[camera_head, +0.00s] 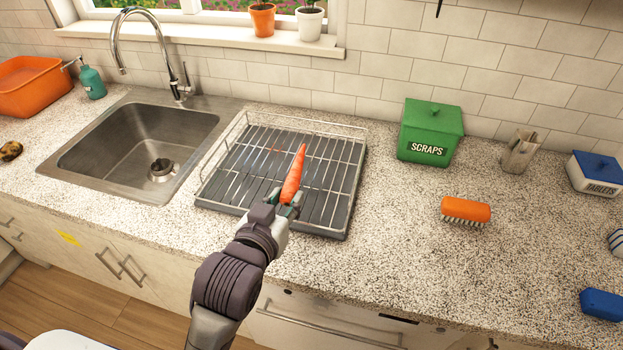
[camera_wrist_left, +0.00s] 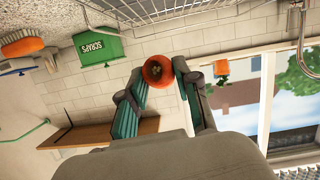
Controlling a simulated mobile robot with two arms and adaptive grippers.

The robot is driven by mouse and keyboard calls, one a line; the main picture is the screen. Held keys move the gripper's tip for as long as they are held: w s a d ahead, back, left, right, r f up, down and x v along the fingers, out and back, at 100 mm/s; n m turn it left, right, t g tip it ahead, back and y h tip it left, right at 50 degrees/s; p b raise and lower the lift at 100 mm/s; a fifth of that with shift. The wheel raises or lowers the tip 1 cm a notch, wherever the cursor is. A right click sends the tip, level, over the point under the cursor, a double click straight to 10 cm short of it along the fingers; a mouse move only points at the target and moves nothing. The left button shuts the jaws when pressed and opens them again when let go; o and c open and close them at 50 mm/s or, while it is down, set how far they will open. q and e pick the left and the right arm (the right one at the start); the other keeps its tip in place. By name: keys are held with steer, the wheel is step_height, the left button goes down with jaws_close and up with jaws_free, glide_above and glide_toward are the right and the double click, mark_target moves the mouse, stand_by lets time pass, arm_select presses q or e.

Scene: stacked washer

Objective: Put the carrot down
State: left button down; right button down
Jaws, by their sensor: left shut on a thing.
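My left gripper (camera_head: 284,204) is shut on an orange carrot (camera_head: 294,172). The carrot points up and away from the gripper, over the dish rack, with its narrow tip at the far end. In the left wrist view the carrot's round, blunt end (camera_wrist_left: 158,70) shows between the two green-padded fingertips (camera_wrist_left: 165,78). The wire dish rack (camera_head: 230,172) on its dark tray is otherwise empty. I cannot tell whether the carrot touches the rack. My right gripper is not in view.
The sink (camera_head: 135,140) with its tap (camera_head: 160,50) lies left of the rack. A green scraps bin (camera_head: 430,128), an orange brush (camera_head: 465,210), a holder (camera_head: 519,152) and a tablets box (camera_head: 596,172) stand to the right. Counter between the rack and brush is clear.

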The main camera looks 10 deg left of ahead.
mark_target(289, 183)
arm_select(q)
steer(key=shift+w+d+r, duration=0.3)
steer(key=shift+w+r, duration=0.2)
steer(key=shift+r, duration=0.05)
steer(key=shift+w+a+r, duration=0.1)
steer(key=shift+w, duration=0.15)
steer(key=w+f, duration=0.1)
steer(key=w+a+f, duration=0.1)
steer(key=w, duration=0.2)
steer(key=shift+w+a+f+p, duration=0.3)
steer(key=shift+f, duration=0.1)
steer(key=w+f, duration=0.1)
steer(key=w, duration=0.1)
steer(key=w+f, duration=0.1)
steer(key=w, duration=0.1)
steer(key=w+a+f, duration=0.1)
steer(key=w+f, duration=0.1)
steer(key=shift+w+a+p, duration=0.1)
steer(key=shift+w+p, duration=0.05)
steer(key=shift+p, duration=0.2)
step_height(289, 183, down, 3)
steer(key=shift+f+p, duration=0.1)
steer(key=shift+p, duration=0.2)
steer(key=shift+f, duration=0.4)
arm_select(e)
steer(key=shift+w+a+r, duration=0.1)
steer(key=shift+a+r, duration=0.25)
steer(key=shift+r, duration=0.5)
arm_select(q)
steer(key=shift+f, duration=0.1)
